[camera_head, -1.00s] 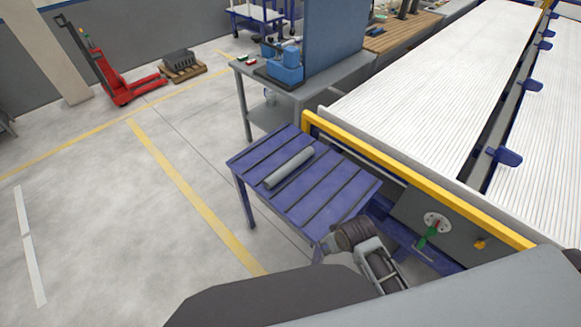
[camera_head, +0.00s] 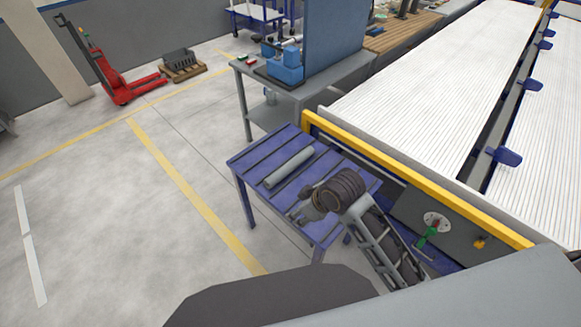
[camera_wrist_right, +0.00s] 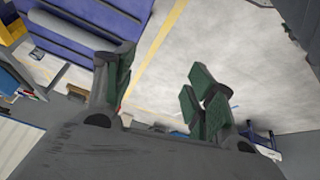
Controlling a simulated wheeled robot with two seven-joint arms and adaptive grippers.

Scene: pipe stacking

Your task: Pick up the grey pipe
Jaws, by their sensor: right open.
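The grey pipe (camera_head: 289,167) lies on the slatted top of a blue table (camera_head: 262,152) in the head view, slanting up to the right. My right gripper (camera_head: 303,208) is above the near part of the table, apart from the pipe and on its near side. In the right wrist view my right gripper (camera_wrist_right: 158,85) is open, with green-padded fingers spread and nothing between them. My left gripper is not in view.
A yellow rail (camera_head: 400,171) and a white roller conveyor (camera_head: 440,80) border the table on the right. A grey workbench (camera_head: 290,90) with blue bins stands behind it. The floor left of the table is clear. A red pallet jack (camera_head: 115,85) stands far left.

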